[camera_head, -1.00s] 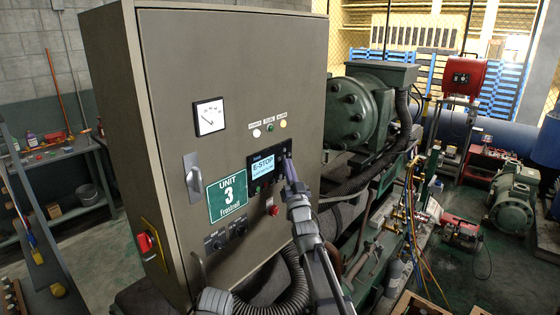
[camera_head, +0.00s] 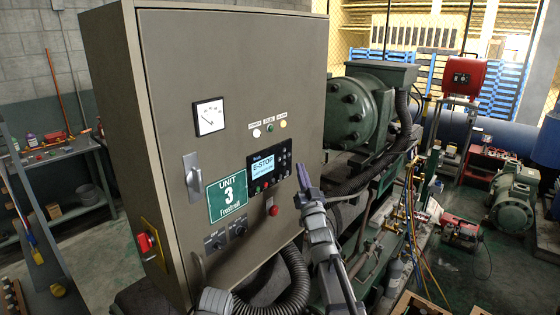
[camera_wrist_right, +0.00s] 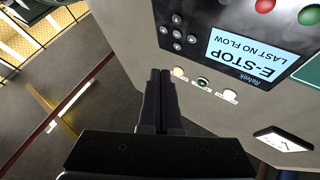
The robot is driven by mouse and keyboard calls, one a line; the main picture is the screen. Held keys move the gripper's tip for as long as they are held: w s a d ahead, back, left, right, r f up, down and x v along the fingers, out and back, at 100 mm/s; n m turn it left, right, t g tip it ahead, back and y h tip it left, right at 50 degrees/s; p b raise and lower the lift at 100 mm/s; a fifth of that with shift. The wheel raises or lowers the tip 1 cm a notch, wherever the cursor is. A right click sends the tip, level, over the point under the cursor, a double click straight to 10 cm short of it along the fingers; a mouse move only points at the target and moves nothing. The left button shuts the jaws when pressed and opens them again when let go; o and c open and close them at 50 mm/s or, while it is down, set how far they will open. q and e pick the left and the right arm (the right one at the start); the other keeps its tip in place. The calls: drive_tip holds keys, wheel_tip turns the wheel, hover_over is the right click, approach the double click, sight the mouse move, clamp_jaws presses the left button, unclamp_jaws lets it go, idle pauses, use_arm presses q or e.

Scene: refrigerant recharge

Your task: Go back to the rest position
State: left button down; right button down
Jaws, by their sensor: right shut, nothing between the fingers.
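My right gripper (camera_head: 304,180) is in front of the grey control cabinet (camera_head: 230,90), just right of its controller panel. It is shut and empty, with its fingers pressed together in the right wrist view (camera_wrist_right: 158,100). The controller display (camera_head: 267,170) reads E-STOP; in the right wrist view the display (camera_wrist_right: 243,55) appears upside down and reads E-STOP, LAST NO FLOW. A gap seems to lie between the fingertips and the panel keys (camera_head: 283,160).
The cabinet carries a red button (camera_head: 273,210), a door handle (camera_head: 193,178), a gauge (camera_head: 209,117) and a red side switch (camera_head: 146,243). Green machinery (camera_head: 360,110) with hoses stands behind on the right. A grey workbench (camera_head: 70,150) is at the left.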

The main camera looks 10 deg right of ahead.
drive_tip(key=s+a+f+n+g+b, duration=0.1)
drive_tip(key=s+a+f+g, duration=0.25)
drive_tip(key=f, duration=0.55)
drive_tip(key=s+a+f+g+b, duration=0.2)
drive_tip(key=a+f+g, duration=0.3)
drive_tip(key=f, duration=0.4)
drive_tip(key=s+a+f+n+g+b, duration=0.1)
drive_tip(key=s+a+f+g, duration=0.25)
drive_tip(key=f, duration=0.55)
drive_tip(key=s+a+f+n+g+b, duration=0.1)
drive_tip(key=s+f+g, duration=0.3)
drive_tip(key=s, duration=0.4)
drive_tip(key=s+a+f+n+g+b, duration=0.1)
drive_tip(key=s+f+g, duration=0.3)
drive_tip(key=s, duration=0.5)
drive_tip(key=s+a+f+n+g+h, duration=0.1)
drive_tip(key=s+a+f+n+g, duration=0.1)
drive_tip(key=s, duration=0.6)
wheel_tip(320, 180, down, 2)
drive_tip(key=shift+s+a+f+g+b, duration=0.15)
drive_tip(key=shift+a+g+b, duration=0.25)
drive_tip(key=shift+a+g, duration=0.45)
